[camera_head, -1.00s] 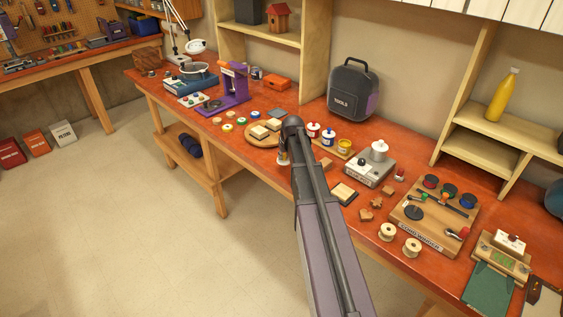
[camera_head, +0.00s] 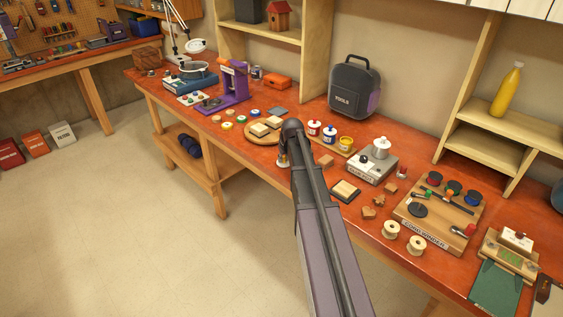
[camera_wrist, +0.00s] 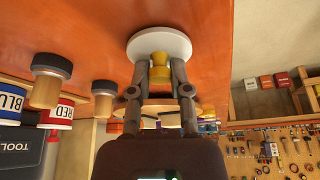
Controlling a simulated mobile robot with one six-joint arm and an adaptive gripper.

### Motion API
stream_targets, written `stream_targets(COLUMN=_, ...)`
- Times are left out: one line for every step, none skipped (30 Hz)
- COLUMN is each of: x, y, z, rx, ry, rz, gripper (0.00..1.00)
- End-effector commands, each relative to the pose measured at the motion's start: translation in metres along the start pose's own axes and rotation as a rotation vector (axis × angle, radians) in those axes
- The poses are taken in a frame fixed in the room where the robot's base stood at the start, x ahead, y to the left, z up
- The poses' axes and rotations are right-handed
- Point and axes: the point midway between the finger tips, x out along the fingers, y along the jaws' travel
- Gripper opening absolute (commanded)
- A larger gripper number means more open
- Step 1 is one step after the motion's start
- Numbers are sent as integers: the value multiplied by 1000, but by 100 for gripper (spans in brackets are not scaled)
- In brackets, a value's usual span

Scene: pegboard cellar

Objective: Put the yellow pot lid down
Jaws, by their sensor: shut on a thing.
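The yellow pot lid shows in the wrist view as a pale, round disc (camera_wrist: 172,44) with a yellow knob (camera_wrist: 160,67) at its middle. My gripper (camera_wrist: 160,74) is shut on the knob, one finger on each side. The disc is on the far side of the knob, over the orange-red worktop; I cannot tell whether it touches the worktop. In the head view my arm hides most of the gripper and lid. The yellow pot (camera_head: 345,144) stands on the bench right of my arm, in a row with the blue pot (camera_head: 329,134) and the red pot (camera_head: 314,129).
A round wooden board (camera_head: 260,136) with pale blocks lies left of my arm. A dark toolbox (camera_head: 353,88) stands behind the pots. A grey hotplate-like unit (camera_head: 371,167) is to their right. Two dark-topped wooden pieces (camera_wrist: 45,92) (camera_wrist: 103,104) show beside the lid in the wrist view.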

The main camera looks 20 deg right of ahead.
Motion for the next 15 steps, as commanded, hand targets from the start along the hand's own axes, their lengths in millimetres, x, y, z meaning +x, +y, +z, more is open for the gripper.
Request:
stream_targets(x=1, y=0, z=0, rx=0, ry=0, rz=0, gripper=5)
stream_targets(x=0, y=0, z=0, rx=0, ry=0, rz=0, gripper=5)
stream_targets(x=0, y=0, z=0, rx=0, ry=0, rz=0, gripper=5)
stream_targets(x=0, y=0, z=0, rx=0, ry=0, rz=0, gripper=5)
stream_targets(x=0, y=0, z=0, rx=0, ry=0, rz=0, gripper=5)
stream_targets(x=0, y=0, z=0, rx=0, ry=0, rz=0, gripper=5)
stream_targets(x=0, y=0, z=0, rx=0, ry=0, rz=0, gripper=5)
stream_targets(x=0, y=0, z=0, rx=0, ry=0, rz=0, gripper=5)
stream_targets(x=0, y=0, z=0, rx=0, ry=0, rz=0, gripper=5)
stream_targets(x=1, y=0, z=0, rx=0, ry=0, rz=0, gripper=5)
stream_targets(x=1, y=0, z=1, rx=0, ry=0, rz=0, gripper=5)
stream_targets(x=2, y=0, z=1, rx=0, ry=0, rz=0, gripper=5)
stream_targets(x=3, y=0, z=2, rx=0, ry=0, rz=0, gripper=5)
stream_targets(x=4, y=0, z=2, rx=0, ry=0, rz=0, gripper=5)
stream_targets(x=3, y=0, z=2, rx=1, ry=0, rz=0, gripper=31)
